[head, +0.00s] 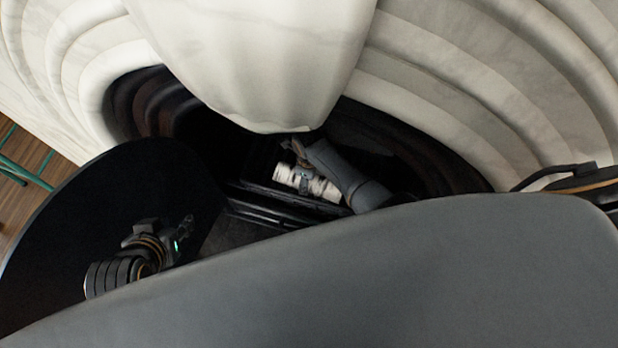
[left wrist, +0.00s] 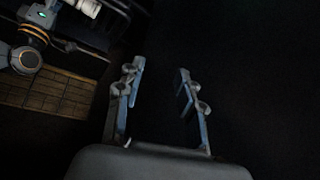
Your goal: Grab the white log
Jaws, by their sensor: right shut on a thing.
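In the head view, the white log (head: 320,187) lies inside the dark opening of the fireplace, beyond my grey body part. My right gripper (head: 303,178) reaches in from the right and is shut on the log near its middle; the fingers cover part of it. A bit of the log also shows at the top of the left wrist view (left wrist: 89,7), beside part of my right arm. My left gripper (head: 186,232) is at the lower left, apart from the log. In the left wrist view my left gripper (left wrist: 158,75) has its two fingers spread with nothing between them.
Pale marble (head: 480,85) with curved mouldings surrounds the opening, and a bulging marble piece hangs above the log. A dark grate (head: 275,208) lies below the log. Wooden floor (head: 30,170) and green bars (head: 25,165) show at the far left.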

